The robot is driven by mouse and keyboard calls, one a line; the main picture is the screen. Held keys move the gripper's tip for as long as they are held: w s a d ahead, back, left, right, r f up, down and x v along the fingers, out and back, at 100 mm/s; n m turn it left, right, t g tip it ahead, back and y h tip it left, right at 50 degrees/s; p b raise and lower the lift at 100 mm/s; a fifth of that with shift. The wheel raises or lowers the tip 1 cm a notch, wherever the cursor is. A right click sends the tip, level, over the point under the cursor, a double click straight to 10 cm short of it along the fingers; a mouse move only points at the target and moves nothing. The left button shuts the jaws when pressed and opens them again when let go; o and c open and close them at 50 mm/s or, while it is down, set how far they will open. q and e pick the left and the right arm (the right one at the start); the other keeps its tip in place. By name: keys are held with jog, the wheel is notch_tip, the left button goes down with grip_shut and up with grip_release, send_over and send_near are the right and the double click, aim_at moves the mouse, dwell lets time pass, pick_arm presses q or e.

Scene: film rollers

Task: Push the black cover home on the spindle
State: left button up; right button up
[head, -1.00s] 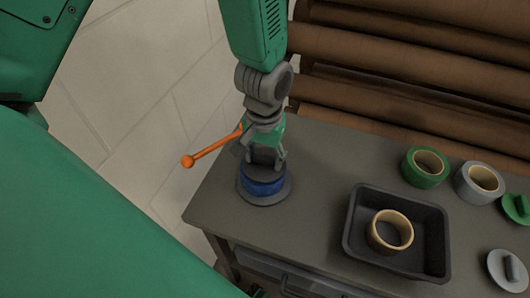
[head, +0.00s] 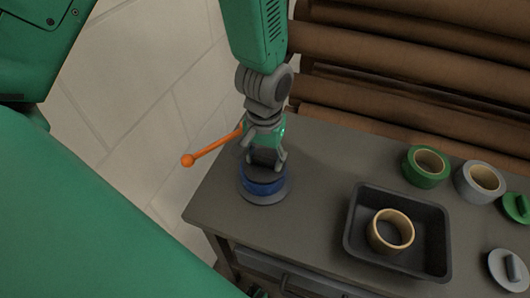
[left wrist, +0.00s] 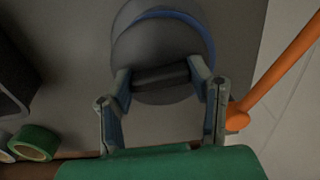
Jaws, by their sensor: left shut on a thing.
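My left gripper (head: 265,160) points down and is shut on the raised grip of the black cover (head: 262,173). In the left wrist view, the two fingers (left wrist: 162,75) press on either side of the cover's dark grip (left wrist: 160,79). The cover's round disc lies over the blue roll (head: 264,187); a thin blue arc of the roll (left wrist: 188,17) shows beyond the disc. The roll stands on a round grey base (head: 281,194) near the table's left end. The spindle itself is hidden under the cover. Whether the cover sits fully flush cannot be told. My right gripper is not in view.
An orange lever with a ball end (head: 188,160) sticks out left of the gripper. A black tray (head: 437,235) holds a tan ring (head: 391,232). Green tape (head: 427,167), grey tape (head: 480,183), and green (head: 517,208) and grey (head: 508,270) covers lie to the right.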

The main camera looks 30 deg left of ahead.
pick_arm(q)
jog(key=o, duration=2)
jog(key=shift+r+p, duration=3.5)
jog(key=shift+p, duration=0.2)
